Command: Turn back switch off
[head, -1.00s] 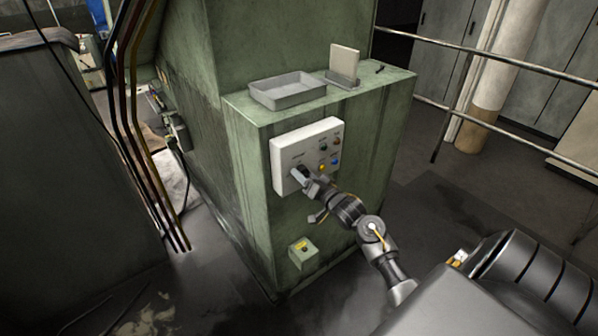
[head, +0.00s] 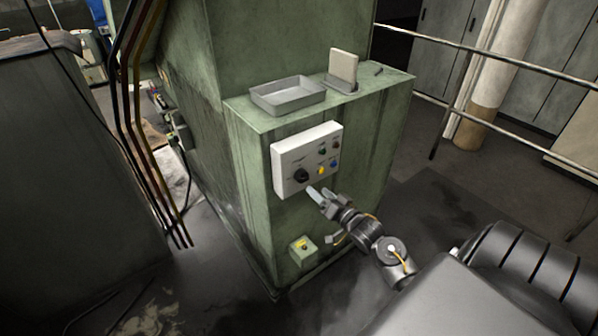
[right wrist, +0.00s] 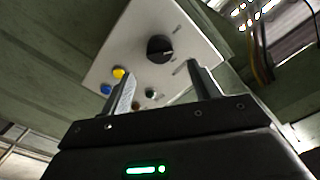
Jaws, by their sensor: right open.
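The switch is a black rotary knob (head: 301,176) at the lower left of the pale control panel (head: 290,155) on the green machine's front. In the right wrist view the knob (right wrist: 159,48) shows a light pointer mark on one side; I cannot read its labels. My right gripper (head: 318,194) is just below and right of the knob, apart from it. In the right wrist view its two fingers (right wrist: 160,85) are spread with nothing between them, and the knob lies beyond the fingertips. My left gripper is in no view.
Several coloured buttons (head: 328,158) sit right of the knob on the panel. A small green box with a yellow top (head: 302,249) is fixed below. A grey tray (head: 287,93) lies on the ledge above. A metal railing (head: 490,62) runs at the right.

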